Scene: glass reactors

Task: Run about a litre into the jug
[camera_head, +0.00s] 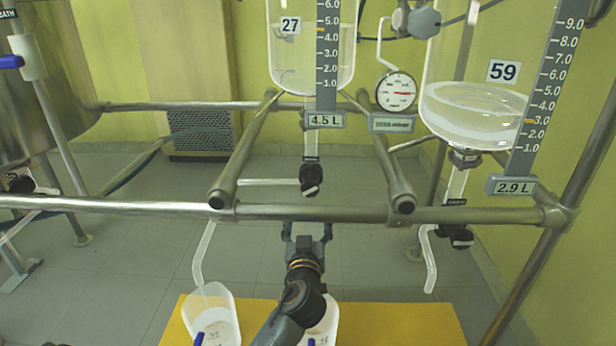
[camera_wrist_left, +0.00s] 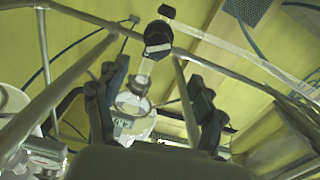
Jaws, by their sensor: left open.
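Glass vessel 27 (camera_head: 296,62) hangs at the middle, its plate reading 4.5 L. Below it is a dark drain valve (camera_head: 312,180), with a pale outlet tube (camera_head: 202,250) running left and down to a clear jug (camera_head: 212,318). The jug stands on a yellow platform (camera_head: 395,322); its contents are unclear. My left gripper (camera_head: 307,232) is open and empty below the valve. In the left wrist view, my left gripper (camera_wrist_left: 154,72) has its fingers spread, with the valve (camera_wrist_left: 157,36) beyond them. My right gripper is not in view.
A second jug (camera_head: 328,322) is partly hidden behind my arm. Glass vessel 59 (camera_head: 468,108), marked 2.9 L, has its own valve (camera_head: 458,237) and spout (camera_head: 430,265) at right. A metal rail (camera_head: 300,213) crosses near my gripper. A dial gauge (camera_head: 396,91) is between the vessels.

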